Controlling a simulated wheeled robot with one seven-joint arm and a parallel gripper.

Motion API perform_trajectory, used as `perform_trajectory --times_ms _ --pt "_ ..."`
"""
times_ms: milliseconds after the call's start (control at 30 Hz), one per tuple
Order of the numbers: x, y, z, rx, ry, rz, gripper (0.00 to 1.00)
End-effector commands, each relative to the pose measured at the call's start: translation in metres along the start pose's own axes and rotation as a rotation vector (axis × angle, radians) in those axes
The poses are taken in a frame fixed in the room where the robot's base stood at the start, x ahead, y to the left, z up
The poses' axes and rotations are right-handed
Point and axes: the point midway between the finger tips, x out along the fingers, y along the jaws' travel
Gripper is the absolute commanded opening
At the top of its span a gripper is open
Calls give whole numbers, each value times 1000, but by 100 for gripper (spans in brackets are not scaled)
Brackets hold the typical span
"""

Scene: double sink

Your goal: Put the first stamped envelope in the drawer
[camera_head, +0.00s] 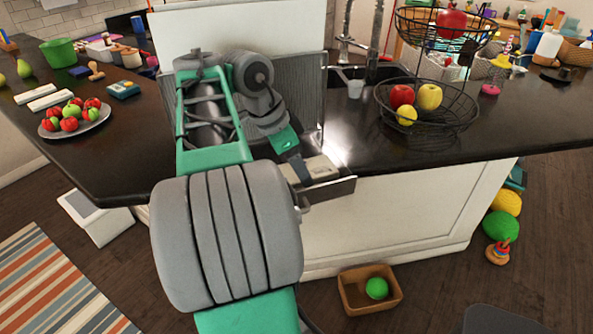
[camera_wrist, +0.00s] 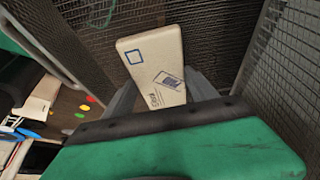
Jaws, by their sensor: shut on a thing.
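A pale beige envelope (camera_wrist: 152,55) with a blue square outline and a dark printed stamp fills the middle of the wrist view. My gripper (camera_wrist: 163,92) is shut on it, with a grey finger at either side. In the head view my gripper (camera_head: 300,168) points down at the counter's front edge, and a pale piece (camera_head: 318,168), seemingly the envelope, shows beside it. A dark-edged panel (camera_head: 332,190), apparently the drawer, juts from the white cabinet front just below. Its inside is mostly hidden by my arm.
Grey mesh walls (camera_wrist: 283,50) stand close around the envelope in the wrist view. A wire fruit basket (camera_head: 430,115) stands right on the dark counter, and a plate of fruit (camera_head: 75,128) left. A box with a green ball (camera_head: 376,288) lies on the floor.

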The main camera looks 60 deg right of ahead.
Motion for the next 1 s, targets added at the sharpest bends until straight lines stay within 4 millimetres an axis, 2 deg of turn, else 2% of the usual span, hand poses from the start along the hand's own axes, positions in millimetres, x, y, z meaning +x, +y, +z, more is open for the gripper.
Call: perform_trajectory --times_ms 300,333,567,833,933,1000 --pt "3 0 2 -2 0 -1 21" --pt "2 0 2 -2 0 -1 69" --pt "1 0 2 -2 0 -1 88" --pt "-1 0 1 -1 0 -1 88" --pt "-12 -1 -1 -1 0 -1 88" --pt "-27 -1 -2 -2 0 -3 88"
